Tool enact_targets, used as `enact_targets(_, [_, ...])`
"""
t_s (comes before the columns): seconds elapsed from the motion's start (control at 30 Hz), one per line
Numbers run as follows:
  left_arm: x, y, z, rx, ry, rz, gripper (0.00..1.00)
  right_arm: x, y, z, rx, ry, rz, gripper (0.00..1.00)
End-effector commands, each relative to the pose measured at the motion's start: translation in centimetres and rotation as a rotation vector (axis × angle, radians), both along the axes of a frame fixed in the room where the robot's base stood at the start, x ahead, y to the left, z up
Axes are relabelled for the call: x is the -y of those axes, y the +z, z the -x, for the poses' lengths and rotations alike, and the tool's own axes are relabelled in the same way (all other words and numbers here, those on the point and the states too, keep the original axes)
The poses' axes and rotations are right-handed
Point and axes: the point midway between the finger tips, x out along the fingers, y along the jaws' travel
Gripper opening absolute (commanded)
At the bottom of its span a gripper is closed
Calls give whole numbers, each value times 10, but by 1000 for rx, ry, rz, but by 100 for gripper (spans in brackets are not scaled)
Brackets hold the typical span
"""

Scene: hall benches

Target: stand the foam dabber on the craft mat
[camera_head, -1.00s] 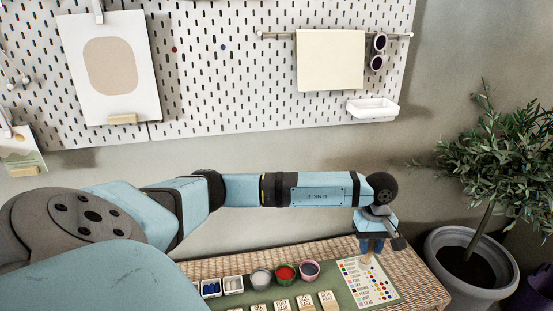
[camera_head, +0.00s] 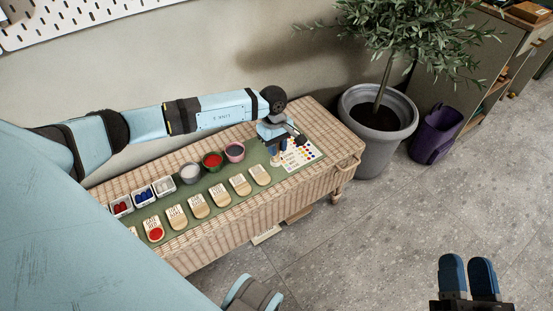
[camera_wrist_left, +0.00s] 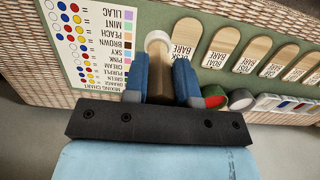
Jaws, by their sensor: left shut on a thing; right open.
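My left gripper (camera_head: 275,148) is shut on the foam dabber (camera_wrist_left: 158,42) above the right end of the green craft mat (camera_head: 250,158). In the left wrist view, the dabber has a pale round end and a brown shaft between the blue fingers (camera_wrist_left: 160,82). In the head view it is mostly hidden by the gripper. The dabber's pale end points at the mat, beside the colour chart; I cannot tell if it touches. My right gripper (camera_head: 468,275) is open and empty over the floor at the lower right.
A mixing chart (camera_head: 302,156) lies at the mat's right end. Several wooden tags (camera_head: 221,195) line the front. Cups, among them a red one (camera_head: 212,161), and white trays (camera_head: 164,186) stand behind. The wicker bench (camera_head: 330,140) is bare at right. A potted tree (camera_head: 378,130) stands beyond.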

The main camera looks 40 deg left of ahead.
Motion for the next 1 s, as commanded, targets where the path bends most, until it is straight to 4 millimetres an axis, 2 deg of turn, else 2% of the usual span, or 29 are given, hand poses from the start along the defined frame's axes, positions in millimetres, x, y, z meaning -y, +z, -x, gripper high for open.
enact_targets(0.17, [0, -12, -1, 1, 1, 0, 4, 0, -7, -1, -18, 3, 9, 43])
enact_targets(0.43, [1, -49, 0, 0, 0, 1, 4, -2, -24, -2, -65, 15, 32, 43])
enact_targets(0.83, [0, -54, 0, 1, 0, 0, 4, -2, -27, -2, -77, 20, 36, 43])
enact_targets(0.87, [0, -53, 0, 1, 0, 0, 30, -2, -27, -2, -82, 21, 38, 43])
enact_targets(0.93, [0, -52, 0, 1, 0, 0, 46, -2, -27, -3, -82, 21, 39, 43])
enact_targets(0.97, [0, -52, 0, 1, 0, 0, 51, -2, -27, -3, -82, 21, 39, 43])
enact_targets(1.0, [0, -52, 0, 1, 0, 0, 51, -2, -26, -3, -80, 20, 39, 43])
